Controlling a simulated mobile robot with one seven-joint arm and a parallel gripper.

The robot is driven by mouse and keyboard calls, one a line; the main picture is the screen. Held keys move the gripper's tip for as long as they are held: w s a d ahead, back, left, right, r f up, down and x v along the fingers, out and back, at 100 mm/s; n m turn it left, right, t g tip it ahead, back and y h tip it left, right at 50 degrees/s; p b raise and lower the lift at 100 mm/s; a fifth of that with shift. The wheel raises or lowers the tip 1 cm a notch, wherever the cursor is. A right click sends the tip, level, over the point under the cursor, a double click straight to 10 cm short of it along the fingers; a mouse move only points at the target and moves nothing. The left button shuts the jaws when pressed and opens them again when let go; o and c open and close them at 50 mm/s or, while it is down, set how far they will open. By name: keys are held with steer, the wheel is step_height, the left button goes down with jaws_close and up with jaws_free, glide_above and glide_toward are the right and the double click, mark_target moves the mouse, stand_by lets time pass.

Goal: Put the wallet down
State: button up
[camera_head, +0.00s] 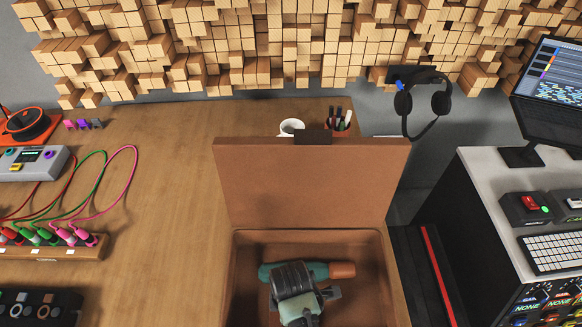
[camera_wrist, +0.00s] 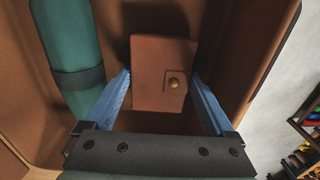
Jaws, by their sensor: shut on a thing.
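The wallet (camera_wrist: 150,62) is a brown rectangle with a round gold button, seen in the wrist view. My gripper (camera_wrist: 160,84) has its two blue fingers against the wallet's left and right sides and is shut on it. The wallet and fingers are inside an open brown box (camera_head: 375,235). In the head view my gripper is over the box interior and I cannot make out the wallet there. Whether the wallet touches the box floor is unclear.
A teal cylinder (camera_wrist: 68,45) with a dark band lies in the box, left of the wallet in the wrist view. The box lid (camera_head: 310,185) stands raised at the back. A white mug (camera_head: 291,127) and a pen cup (camera_head: 340,124) stand behind it. The wooden desk (camera_head: 165,200) has clear room left of the box.

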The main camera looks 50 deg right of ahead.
steer(key=shift+f, duration=0.2)
steer(key=o, duration=1.2)
steer(key=shift+c, duration=0.2)
step_height(320, 180, up, 12)
steer(key=p, duration=0.1)
steer(key=shift+r, duration=0.15)
